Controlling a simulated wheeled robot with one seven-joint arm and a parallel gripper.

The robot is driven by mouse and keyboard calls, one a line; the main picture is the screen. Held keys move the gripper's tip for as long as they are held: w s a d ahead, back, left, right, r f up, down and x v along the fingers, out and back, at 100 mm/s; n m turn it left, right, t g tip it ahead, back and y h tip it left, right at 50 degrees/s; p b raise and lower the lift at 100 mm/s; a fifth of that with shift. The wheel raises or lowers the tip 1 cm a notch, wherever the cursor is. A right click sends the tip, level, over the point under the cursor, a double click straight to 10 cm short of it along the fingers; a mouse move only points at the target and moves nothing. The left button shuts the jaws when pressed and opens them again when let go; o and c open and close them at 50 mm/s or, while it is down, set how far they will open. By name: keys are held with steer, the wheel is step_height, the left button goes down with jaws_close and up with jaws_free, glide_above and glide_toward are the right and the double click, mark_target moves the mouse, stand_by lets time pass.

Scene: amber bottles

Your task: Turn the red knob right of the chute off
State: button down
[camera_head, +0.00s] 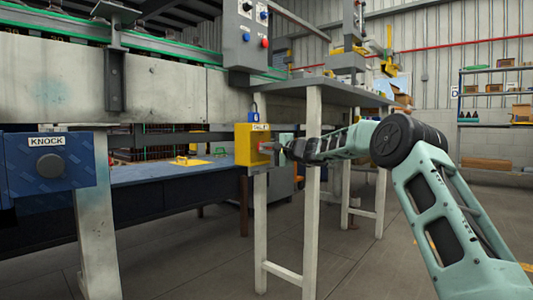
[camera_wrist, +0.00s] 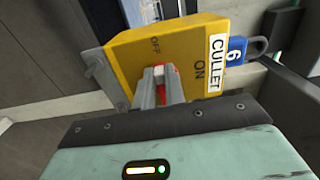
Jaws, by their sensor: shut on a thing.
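A yellow switch box (camera_head: 247,145) is mounted on a pale post at the middle of the head view. In the wrist view the yellow box (camera_wrist: 190,40) carries a CULLET label and OFF and ON markings, seen turned sideways. The red knob (camera_wrist: 171,81) sits on its face, largely hidden by the fingers. My gripper (camera_wrist: 160,88) is shut on the red knob, one finger on each side. A pale tip between the fingers lies near the OFF marking; the knob's exact angle is hard to tell. In the head view my gripper (camera_head: 277,148) reaches the box from the right.
A blue padlock marked 6 (camera_wrist: 238,50) hangs beside the box. A blue KNOCK panel with a dark knob (camera_head: 50,165) is at the left. A grey button panel (camera_head: 246,38) hangs above. A grey-topped table (camera_head: 330,92) stands close behind my gripper.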

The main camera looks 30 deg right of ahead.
steer(key=c, duration=1.5)
jaws_free()
steer(key=shift+o, duration=0.2)
steer(key=p+v, duration=0.3)
steer(key=v, duration=1.4)
steer(key=shift+s, duration=0.2)
